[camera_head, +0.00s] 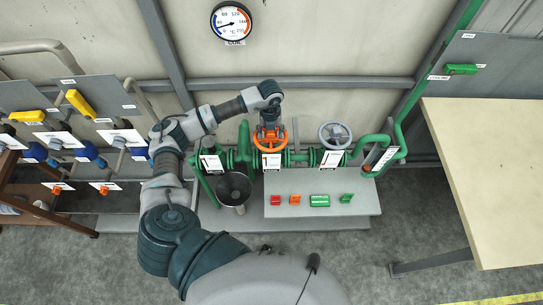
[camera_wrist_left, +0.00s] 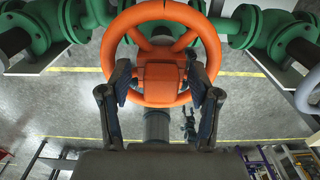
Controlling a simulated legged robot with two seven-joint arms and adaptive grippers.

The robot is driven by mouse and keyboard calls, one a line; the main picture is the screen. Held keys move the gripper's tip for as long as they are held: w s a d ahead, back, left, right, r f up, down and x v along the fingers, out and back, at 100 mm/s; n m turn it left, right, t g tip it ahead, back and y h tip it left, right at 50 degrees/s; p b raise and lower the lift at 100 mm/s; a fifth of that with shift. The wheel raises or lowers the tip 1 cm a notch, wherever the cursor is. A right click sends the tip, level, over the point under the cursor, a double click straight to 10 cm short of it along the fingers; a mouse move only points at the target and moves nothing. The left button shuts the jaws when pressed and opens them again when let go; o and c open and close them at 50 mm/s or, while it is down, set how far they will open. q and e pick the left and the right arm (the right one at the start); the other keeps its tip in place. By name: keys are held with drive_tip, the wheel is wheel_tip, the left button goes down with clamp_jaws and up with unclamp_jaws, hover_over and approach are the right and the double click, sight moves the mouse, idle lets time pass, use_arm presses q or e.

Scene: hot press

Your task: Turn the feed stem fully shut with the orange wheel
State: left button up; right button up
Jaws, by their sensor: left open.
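The orange wheel (camera_head: 268,141) sits on the green feed pipe in the head view, with my left gripper (camera_head: 269,118) right at it from above. In the left wrist view the wheel (camera_wrist_left: 160,14) fills the upper middle. The two fingers of my left gripper (camera_wrist_left: 164,88) stand open on either side of the wheel's orange hub block (camera_wrist_left: 161,76). Whether the fingers touch the wheel cannot be told. The feed stem is hidden behind the wheel. My right gripper is not in view.
A grey wheel (camera_head: 335,134) is on the same pipe to the right. A grey panel (camera_head: 300,183) with red, orange and green controls stands below. A dark funnel (camera_head: 234,188) is left of it. A pale table (camera_head: 490,160) is at right.

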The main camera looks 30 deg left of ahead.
use_arm(q)
drive_tip(key=n+p, duration=0.1)
drive_tip(key=n, duration=0.2)
drive_tip(key=shift+r, duration=0.2)
drive_tip(key=n+p, duration=0.2)
drive_tip(key=n, duration=0.3)
drive_tip(key=shift+p, duration=0.35)
drive_tip(key=n+p, duration=0.3)
drive_tip(key=n, duration=0.3)
drive_tip(key=shift+n+p, duration=0.3)
drive_tip(key=shift+n, duration=0.8)
drive_tip(key=shift+f+n, duration=0.15)
drive_tip(key=shift+n, duration=0.85)
